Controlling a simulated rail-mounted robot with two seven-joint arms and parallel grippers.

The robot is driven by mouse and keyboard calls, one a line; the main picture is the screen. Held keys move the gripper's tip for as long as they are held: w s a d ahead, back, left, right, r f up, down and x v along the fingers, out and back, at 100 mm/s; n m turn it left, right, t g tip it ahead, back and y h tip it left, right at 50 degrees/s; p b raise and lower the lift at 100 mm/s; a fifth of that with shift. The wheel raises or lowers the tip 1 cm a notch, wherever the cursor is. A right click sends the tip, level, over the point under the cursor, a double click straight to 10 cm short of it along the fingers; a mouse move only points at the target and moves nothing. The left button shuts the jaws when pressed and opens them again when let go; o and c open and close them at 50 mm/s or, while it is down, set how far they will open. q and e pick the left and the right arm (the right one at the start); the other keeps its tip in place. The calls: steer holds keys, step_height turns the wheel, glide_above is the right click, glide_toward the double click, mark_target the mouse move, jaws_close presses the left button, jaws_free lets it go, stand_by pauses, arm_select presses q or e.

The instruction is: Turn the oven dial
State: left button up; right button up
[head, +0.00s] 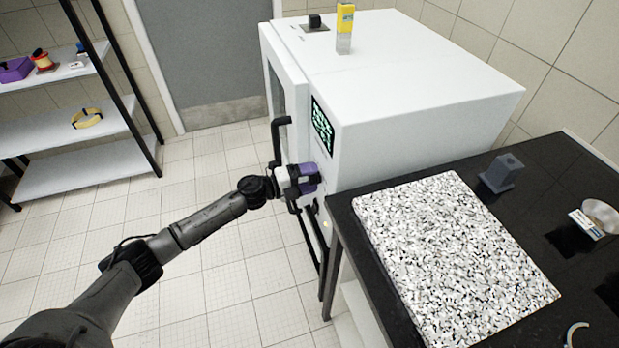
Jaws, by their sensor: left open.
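A large white oven (420,85) stands at the back right, with a dark window in its front door. A dark display with green marks (322,125) sits on its front, beside a black door handle (276,150). My left arm reaches in from the lower left. My left gripper (312,180), with purple and white parts, is open at the oven's front, below the display. I cannot make out the dial; the gripper may hide it. I cannot tell whether the fingers touch the oven. My right gripper is out of view.
A black bench (545,165) with a speckled slab (450,255) stands right of the oven's front. A yellow-topped container (344,28) stands on the oven. A shelf rack (75,120) is at the left. The tiled floor between is clear.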

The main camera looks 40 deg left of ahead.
arm_select(q)
steer(key=p+v, duration=0.3)
steer(key=v, duration=1)
steer(key=shift+s, duration=0.4)
steer(key=shift+a, duration=0.15)
